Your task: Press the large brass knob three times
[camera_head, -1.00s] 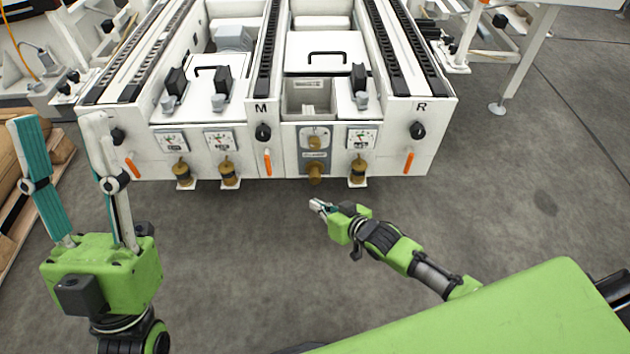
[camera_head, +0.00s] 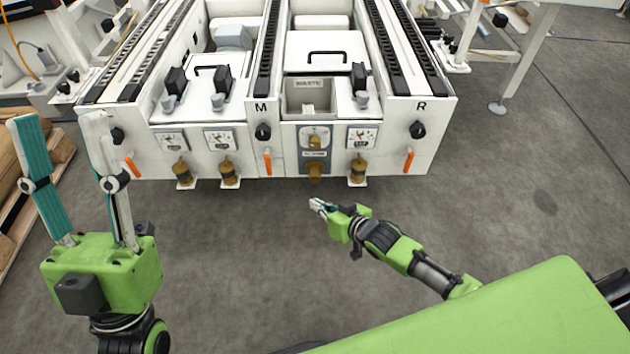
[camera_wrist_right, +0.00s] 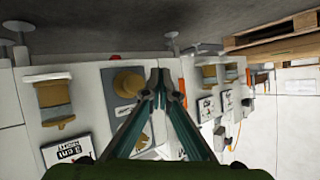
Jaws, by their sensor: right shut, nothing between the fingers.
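The large brass knob (camera_head: 314,172) sticks out from a grey plate low on the front of the white machine, below the small open bin. In the right wrist view the large brass knob (camera_wrist_right: 128,84) shows upside down on its grey plate, just left of my fingertips. My right gripper (camera_head: 316,205) is shut and empty, in front of the knob and apart from it in the head view. Its closed fingers (camera_wrist_right: 160,76) partly cover the plate in the wrist view. My left gripper (camera_head: 57,119) is open and empty, pointing up at the far left.
Orange handles (camera_head: 408,162) and black knobs (camera_head: 418,130) also stick out of the front. A wooden pallet (camera_head: 20,215) lies at the left. The floor in front is clear.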

